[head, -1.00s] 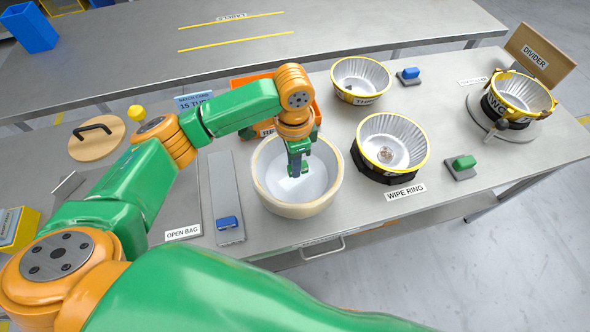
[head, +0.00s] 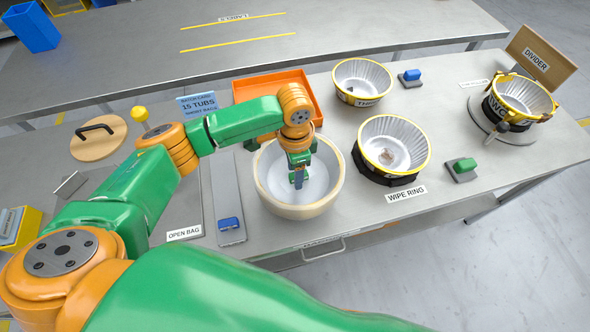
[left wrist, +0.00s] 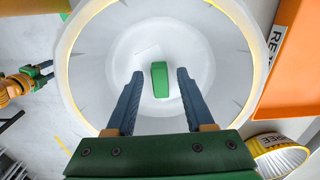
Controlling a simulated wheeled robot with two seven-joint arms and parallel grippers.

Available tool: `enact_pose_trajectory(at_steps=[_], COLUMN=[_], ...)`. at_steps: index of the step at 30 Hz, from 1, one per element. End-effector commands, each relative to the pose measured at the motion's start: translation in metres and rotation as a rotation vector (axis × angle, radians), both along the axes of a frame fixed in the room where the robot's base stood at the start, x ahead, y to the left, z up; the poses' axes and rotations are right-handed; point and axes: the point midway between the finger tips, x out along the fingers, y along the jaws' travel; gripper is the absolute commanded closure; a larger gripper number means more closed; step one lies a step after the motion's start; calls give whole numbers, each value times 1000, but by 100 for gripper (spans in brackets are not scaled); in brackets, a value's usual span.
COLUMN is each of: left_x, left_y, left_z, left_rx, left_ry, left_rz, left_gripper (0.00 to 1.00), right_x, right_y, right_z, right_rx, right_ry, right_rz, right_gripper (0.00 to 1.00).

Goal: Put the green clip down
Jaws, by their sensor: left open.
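A green clip (left wrist: 160,80) shows in the left wrist view, between and beyond the two blue fingers and against the white inside of a bowl (left wrist: 95,60). My left gripper (head: 297,182) is open and points down into this cream-rimmed bowl (head: 300,211) in the head view. A gap shows on each side of the clip, so the fingers do not touch it. In the head view I cannot make out this clip behind the gripper. Part of my other arm, with its gripper (left wrist: 42,76), is small at the left of the left wrist view.
Right of the bowl stand a fluted tub (head: 393,145) in a black ring and another tub (head: 362,80). A second green block (head: 464,166) sits on a grey base. An orange tray (head: 285,88) lies behind the bowl. A blue block (head: 229,224) lies left of it.

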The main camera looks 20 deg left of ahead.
Motion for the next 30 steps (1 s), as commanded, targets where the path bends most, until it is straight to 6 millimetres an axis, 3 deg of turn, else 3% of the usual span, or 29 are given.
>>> enact_pose_trajectory(at_steps=[13,18,30], left_x=[1,0,0], left_y=[0,0,0], left_z=[109,120,120], left_rx=[-1,0,-1], left_ry=[-4,0,1], left_rz=[1,0,1], left_gripper=[47,47,47], right_x=[0,0,0], right_y=[1,2,2], right_z=[1,2,1], right_rx=[2,3,4], right_ry=[0,0,0], right_rz=[-1,-1,-1], right_gripper=[50,50,50])
